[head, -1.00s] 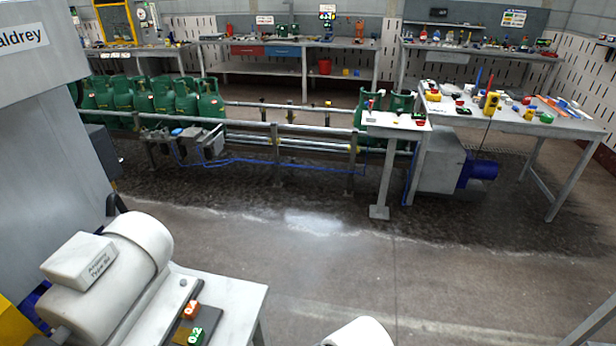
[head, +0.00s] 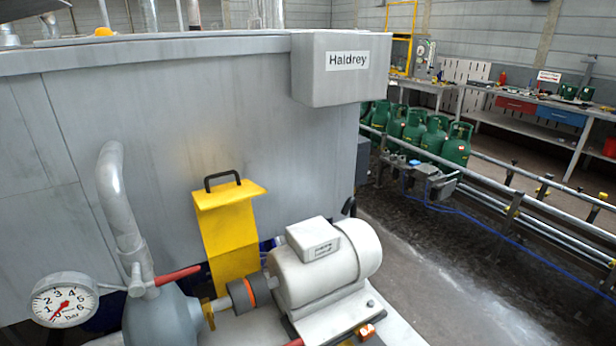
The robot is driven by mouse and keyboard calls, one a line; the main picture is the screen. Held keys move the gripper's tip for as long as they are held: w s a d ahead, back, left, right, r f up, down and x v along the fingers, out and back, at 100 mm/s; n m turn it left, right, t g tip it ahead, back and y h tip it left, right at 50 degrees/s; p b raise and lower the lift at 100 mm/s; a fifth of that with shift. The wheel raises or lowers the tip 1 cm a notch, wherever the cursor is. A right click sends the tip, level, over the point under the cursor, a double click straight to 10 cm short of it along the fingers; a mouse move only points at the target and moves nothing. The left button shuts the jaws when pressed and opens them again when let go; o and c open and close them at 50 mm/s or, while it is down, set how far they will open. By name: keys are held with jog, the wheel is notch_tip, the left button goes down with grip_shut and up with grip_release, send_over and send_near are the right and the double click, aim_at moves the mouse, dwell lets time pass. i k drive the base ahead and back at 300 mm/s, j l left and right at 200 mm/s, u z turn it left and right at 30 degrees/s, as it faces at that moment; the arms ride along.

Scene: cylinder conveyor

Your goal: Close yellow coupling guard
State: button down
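The yellow coupling guard (head: 229,232) stands raised behind the shaft, with a black handle (head: 223,179) on its top flap. The guard is open, so the coupling (head: 250,292), dark with an orange ring, is exposed in front of it. The coupling sits between the grey pump (head: 163,318) on the left and the cream motor (head: 326,266) on the right. My gripper is not in view.
A pressure gauge (head: 65,300) and a bent grey pipe (head: 121,205) with a red lever (head: 178,275) stand left of the guard. A large grey cabinet (head: 160,110) rises behind. Green gas cylinders (head: 456,145) line a conveyor at the right; floor is free before it.

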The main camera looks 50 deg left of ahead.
aim_at(225, 213)
jog(key=u, duration=1.65)
